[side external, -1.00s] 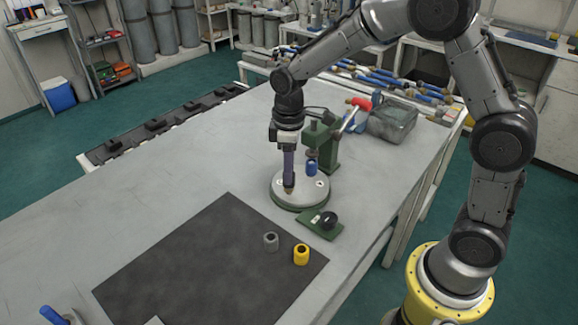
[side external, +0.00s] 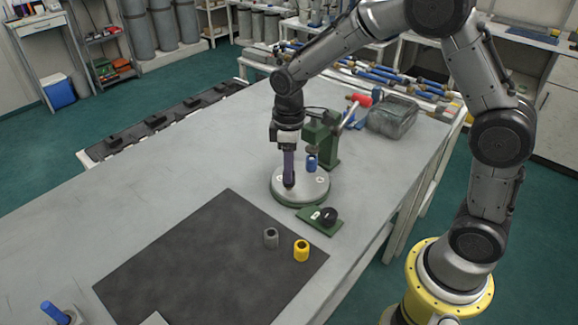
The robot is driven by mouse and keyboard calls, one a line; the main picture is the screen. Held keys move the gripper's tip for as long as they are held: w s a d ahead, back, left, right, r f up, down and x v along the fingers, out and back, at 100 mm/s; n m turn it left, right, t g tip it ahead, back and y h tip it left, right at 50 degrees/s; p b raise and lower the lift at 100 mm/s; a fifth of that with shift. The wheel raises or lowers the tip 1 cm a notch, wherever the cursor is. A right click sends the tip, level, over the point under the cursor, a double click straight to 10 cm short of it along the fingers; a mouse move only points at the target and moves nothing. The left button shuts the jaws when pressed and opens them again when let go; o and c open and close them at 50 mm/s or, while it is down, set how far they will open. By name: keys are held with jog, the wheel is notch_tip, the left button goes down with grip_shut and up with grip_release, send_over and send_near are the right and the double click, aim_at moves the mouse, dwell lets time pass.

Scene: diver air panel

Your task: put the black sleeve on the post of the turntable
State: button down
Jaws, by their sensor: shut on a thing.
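The turntable (side external: 314,190) is a pale round disc on a green base, standing on the bench. My gripper (side external: 289,181) points straight down over the left part of the disc. It is shut on a small dark piece at its fingertips, which looks like the black sleeve and is mostly hidden by the fingers. The post under it is hidden, so I cannot tell how far the sleeve is around it. A blue sleeve (side external: 311,163) stands upright at the back right of the disc, apart from my gripper.
A grey sleeve (side external: 271,237) and a yellow sleeve (side external: 301,250) stand on the dark mat (side external: 200,265). A green box with a black knob (side external: 327,216) sits in front of the turntable. A green press with a red-ended lever (side external: 330,135) stands close behind.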

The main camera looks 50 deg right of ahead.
jog(key=shift+c, duration=0.2)
grip_release()
dwell(0.6)
notch_tip(320, 180, up, 8)
jog(key=shift+f, duration=0.2)
dwell(0.8)
